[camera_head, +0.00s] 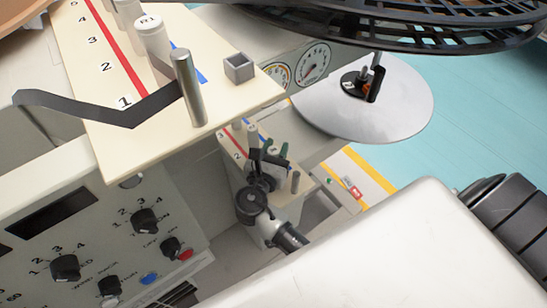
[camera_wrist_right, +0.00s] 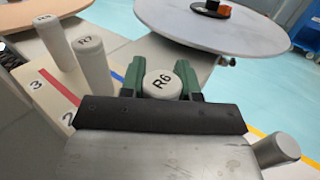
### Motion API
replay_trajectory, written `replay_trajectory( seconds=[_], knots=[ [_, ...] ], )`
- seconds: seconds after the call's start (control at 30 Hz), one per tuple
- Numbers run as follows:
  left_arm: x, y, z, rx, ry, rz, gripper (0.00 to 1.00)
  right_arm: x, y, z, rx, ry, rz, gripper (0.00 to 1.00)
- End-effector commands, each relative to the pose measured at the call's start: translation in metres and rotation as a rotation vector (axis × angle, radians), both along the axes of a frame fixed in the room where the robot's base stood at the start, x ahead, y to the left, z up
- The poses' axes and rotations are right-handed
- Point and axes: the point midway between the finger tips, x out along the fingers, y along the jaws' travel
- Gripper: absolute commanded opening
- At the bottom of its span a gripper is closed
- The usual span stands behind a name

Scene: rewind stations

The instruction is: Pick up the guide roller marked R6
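The guide roller marked R6 (camera_wrist_right: 161,85) is a pale cylinder with its label on its round top, upright in the right wrist view. The green fingers of my right gripper (camera_wrist_right: 161,80) stand on either side of it and appear pressed against it. The lower part of the roller is hidden by the gripper. In the head view my right gripper (camera_head: 276,149) is over the small far station (camera_head: 270,208), and R6 is largely hidden there. I cannot tell whether R6 is clear of the surface. My left gripper is not in view.
A roller marked R7 (camera_wrist_right: 92,62) and another pale roller (camera_wrist_right: 54,43) stand left of R6. A metal post (camera_wrist_right: 276,150) stands to the right. The nearer station has a roller marked R1 (camera_head: 150,36), a metal post (camera_head: 188,90) and a black strip (camera_head: 90,111).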

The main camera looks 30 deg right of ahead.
Motion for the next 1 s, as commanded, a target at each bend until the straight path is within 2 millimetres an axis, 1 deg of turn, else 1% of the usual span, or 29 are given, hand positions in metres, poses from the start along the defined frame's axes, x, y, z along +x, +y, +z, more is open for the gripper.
replay_trajectory(
  seconds=[0.03, 0.1, 0.33, 0.47, 0.57, 0.67, 0.9, 0.93, 0.97, 1.0],
  knots=[
    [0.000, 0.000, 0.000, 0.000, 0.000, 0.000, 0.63, 0.000, 0.000, 0.000, 0.000, 0.000, 0.000, 0.17],
    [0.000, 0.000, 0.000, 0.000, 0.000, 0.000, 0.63, 0.000, 0.000, 0.000, 0.001, 0.001, 0.000, 0.07],
    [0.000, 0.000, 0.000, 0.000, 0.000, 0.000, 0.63, 0.000, 0.000, 0.001, 0.000, 0.000, 0.000, 0.07],
    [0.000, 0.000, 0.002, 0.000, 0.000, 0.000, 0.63, 0.000, 0.000, 0.006, 0.001, -0.001, 0.000, 0.07],
    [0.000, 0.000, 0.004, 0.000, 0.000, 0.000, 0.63, 0.000, 0.000, 0.015, 0.002, -0.002, 0.000, 0.07],
    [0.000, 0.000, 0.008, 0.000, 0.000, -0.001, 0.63, 0.000, 0.000, 0.029, 0.002, -0.004, 0.000, 0.07],
    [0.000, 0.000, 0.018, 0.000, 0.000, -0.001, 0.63, 0.000, 0.000, 0.072, 0.003, -0.004, -0.001, 0.07],
    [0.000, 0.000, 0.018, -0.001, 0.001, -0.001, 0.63, -0.002, 0.001, 0.075, 0.003, -0.003, 0.000, 0.07],
    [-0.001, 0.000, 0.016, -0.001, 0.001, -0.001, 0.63, -0.010, 0.004, 0.070, 0.002, 0.003, 0.001, 0.07],
    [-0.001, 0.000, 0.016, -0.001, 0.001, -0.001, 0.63, -0.018, 0.007, 0.069, 0.001, 0.003, 0.001, 0.07]
  ],
)
